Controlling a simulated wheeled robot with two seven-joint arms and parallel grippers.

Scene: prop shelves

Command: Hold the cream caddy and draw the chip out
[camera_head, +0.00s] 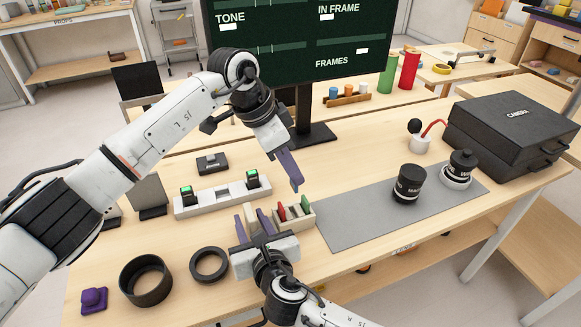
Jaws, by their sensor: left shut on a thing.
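The cream caddy (308,219) stands on the table at the near left corner of the grey mat. Red (282,213) and green (305,207) chips stand in it. My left gripper (296,187) points down above and behind the caddy, with its purple fingers together. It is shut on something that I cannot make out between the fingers. My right gripper (252,225) is at the caddy's left side, with its purple fingers apart. A cream part shows between them; I cannot tell whether the fingers touch it. The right gripper's body hides part of the caddy's near side.
A white bar with green-lit blocks (222,197) lies behind the caddy. Black rings (209,264) and a purple piece (94,299) lie at left. The grey mat (349,222) carries dark lenses (409,184). A monitor (300,45) and black case (510,125) stand behind.

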